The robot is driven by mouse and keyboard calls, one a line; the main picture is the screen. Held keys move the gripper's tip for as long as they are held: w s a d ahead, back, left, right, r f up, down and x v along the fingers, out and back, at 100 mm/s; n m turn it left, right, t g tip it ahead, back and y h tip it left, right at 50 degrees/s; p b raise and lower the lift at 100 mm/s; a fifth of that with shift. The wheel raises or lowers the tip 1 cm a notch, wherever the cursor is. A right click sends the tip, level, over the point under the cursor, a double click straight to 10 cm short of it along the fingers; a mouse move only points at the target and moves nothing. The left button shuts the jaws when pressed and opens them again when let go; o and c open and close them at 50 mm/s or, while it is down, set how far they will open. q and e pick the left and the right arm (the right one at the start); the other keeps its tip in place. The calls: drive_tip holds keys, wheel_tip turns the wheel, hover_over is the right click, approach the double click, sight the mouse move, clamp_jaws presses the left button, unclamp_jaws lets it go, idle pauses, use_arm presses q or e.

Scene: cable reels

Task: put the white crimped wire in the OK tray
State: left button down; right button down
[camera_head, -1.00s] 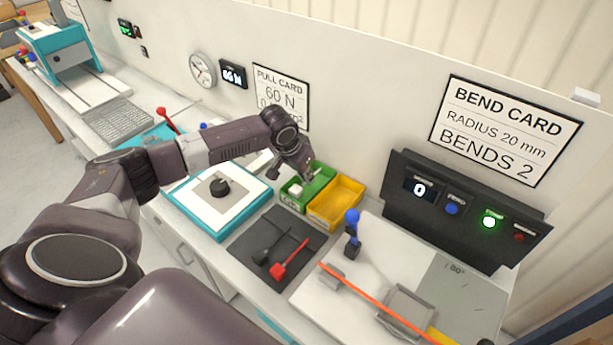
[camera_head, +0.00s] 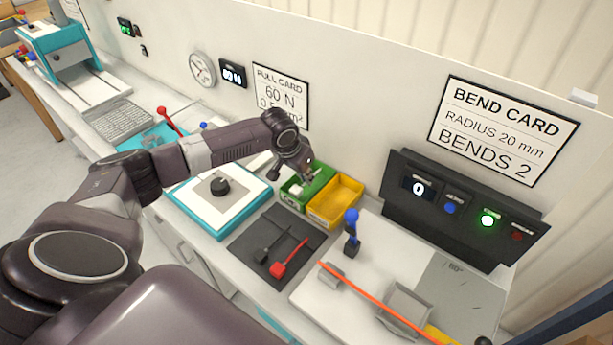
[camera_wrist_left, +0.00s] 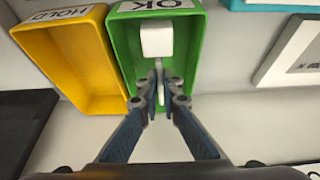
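The white crimped wire shows in the left wrist view as a white block (camera_wrist_left: 157,39) with a thin pale stem. It is over or inside the green OK tray (camera_wrist_left: 194,50); I cannot tell if it touches the tray floor. In the head view, its white end (camera_head: 297,189) shows at the green tray (camera_head: 291,201). My left gripper (camera_wrist_left: 157,88) points into the tray, its fingertips close together on the stem. It also shows in the head view (camera_head: 308,180). My right gripper is not in view.
The yellow HOLD tray (camera_head: 335,204) stands right beside the green tray. A dark mat (camera_head: 262,235) with a black and a red wire (camera_head: 289,259) lies in front. A bending fixture with a blue-knobbed lever (camera_head: 352,230) and an orange wire (camera_head: 370,291) is at the right.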

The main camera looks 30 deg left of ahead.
use_arm(q)
drive_tip(key=shift+f+b, duration=0.45)
drive_tip(key=shift+f, duration=0.9)
drive_tip(key=c, duration=2.1)
unclamp_jaws()
drive_tip(key=v, duration=1.2)
wheel_tip(320, 180, up, 11)
drive_tip(key=p, duration=1)
